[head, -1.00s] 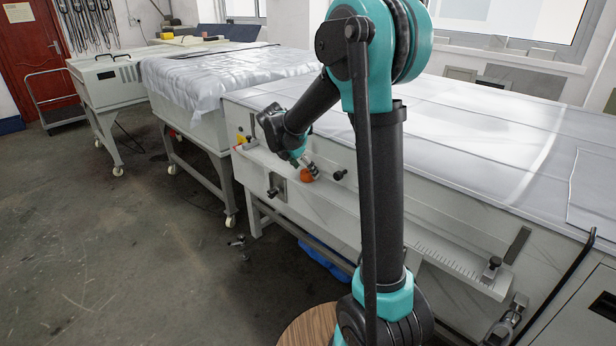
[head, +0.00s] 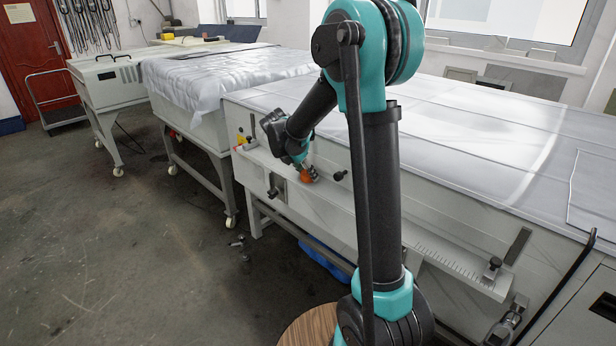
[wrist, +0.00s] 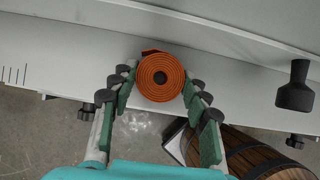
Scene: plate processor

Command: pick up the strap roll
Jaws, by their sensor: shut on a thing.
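The strap roll (wrist: 160,77) is an orange-red coil with a dark centre hole. In the wrist view it sits between the two fingers of my gripper (wrist: 159,88), which touch it on its left and right sides. In the head view the strap roll (head: 305,176) is a small orange patch at the ledge on the machine's front, partly covered by my gripper (head: 307,174). My gripper is shut on it. Whether the roll still rests on the ledge, I cannot tell.
The grey ledge (head: 372,219) runs along the front of the long white machine (head: 460,215). A black knob (wrist: 295,88) sticks out right of the roll. A round wooden top (head: 305,328) stands low in front. Open floor (head: 120,260) lies to the left.

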